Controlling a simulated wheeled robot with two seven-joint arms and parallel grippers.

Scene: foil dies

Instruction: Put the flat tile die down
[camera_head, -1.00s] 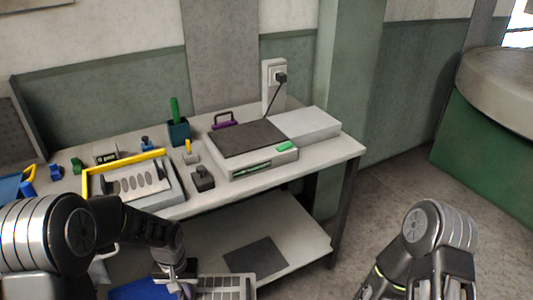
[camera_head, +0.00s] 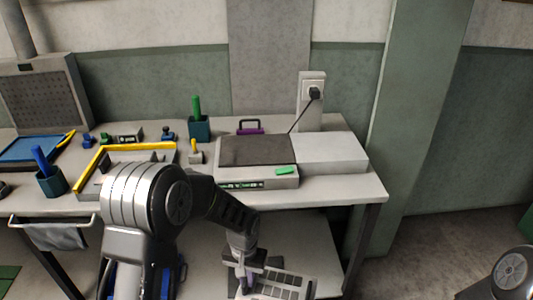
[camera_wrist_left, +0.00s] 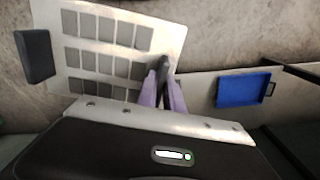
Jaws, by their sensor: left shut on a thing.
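The flat tile die is a pale plate with rows of grey rectangles. It shows large in the left wrist view (camera_wrist_left: 160,32) and at the bottom of the head view (camera_head: 300,287), partly cut off. A black block stands at its far end in the wrist view. My left gripper (camera_head: 245,285) has its pale purple fingers closed together on a dark piece at the die's near edge; they also show in the left wrist view (camera_wrist_left: 164,85). The die appears held in front of the bench, over the lower level. My right gripper is out of view; only part of its arm shows.
The bench (camera_head: 340,188) carries a dark-topped press-like unit (camera_head: 258,150), a pale box (camera_head: 330,152), a yellow-edged tray (camera_head: 88,160), a teal pot (camera_head: 199,130) and small tools. A blue tray (camera_wrist_left: 243,90) lies lower down. The bench's front right corner is clear.

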